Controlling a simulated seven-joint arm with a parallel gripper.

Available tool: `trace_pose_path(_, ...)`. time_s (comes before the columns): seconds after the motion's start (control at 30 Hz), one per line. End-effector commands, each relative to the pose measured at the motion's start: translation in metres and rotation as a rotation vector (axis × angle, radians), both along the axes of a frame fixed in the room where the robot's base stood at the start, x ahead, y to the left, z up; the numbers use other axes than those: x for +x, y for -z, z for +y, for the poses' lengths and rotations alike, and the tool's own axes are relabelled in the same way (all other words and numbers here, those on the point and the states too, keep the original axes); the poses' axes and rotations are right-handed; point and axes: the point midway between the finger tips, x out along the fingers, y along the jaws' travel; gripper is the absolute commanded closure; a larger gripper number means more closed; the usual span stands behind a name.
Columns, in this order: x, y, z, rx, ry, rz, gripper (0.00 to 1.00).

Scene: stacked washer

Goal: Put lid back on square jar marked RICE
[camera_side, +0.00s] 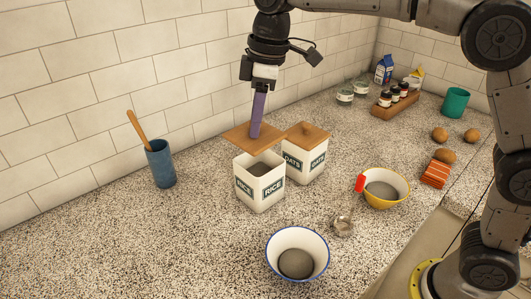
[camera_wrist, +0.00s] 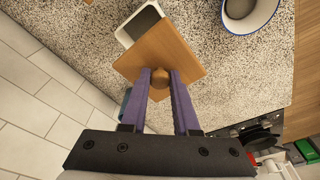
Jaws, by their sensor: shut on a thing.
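The square white jar marked RICE (camera_side: 259,188) stands upright on the counter with its top open. A square wooden lid (camera_side: 243,135) is held behind and above the jar's opening, apart from it as far as the side view shows. My gripper (camera_side: 256,133) has purple fingers shut on the lid's knob. In the wrist view the lid (camera_wrist: 160,57) lies below my fingers with its round knob (camera_wrist: 160,76) between the fingertips. It hides part of the jar (camera_wrist: 140,22), whose dark opening shows past one lid corner.
A lidded jar marked OATS (camera_side: 304,160) stands close beside the RICE jar, to the right. A blue utensil cup (camera_side: 161,165) is at left by the tiled wall. A blue-rimmed bowl (camera_side: 297,253), a yellow bowl (camera_side: 384,190) and a metal scoop (camera_side: 343,226) are in front.

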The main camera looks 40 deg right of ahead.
Motion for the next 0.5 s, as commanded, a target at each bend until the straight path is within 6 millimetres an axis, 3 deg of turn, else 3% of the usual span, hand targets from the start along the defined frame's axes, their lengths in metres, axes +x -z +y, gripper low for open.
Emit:
trace_pose_path(0.2,0.016,0.01,-0.021,-0.002,0.056,0.012,1.0)
trace_pose_path(0.5,0.015,0.029,-0.022,-0.003,0.058,0.015,1.0)
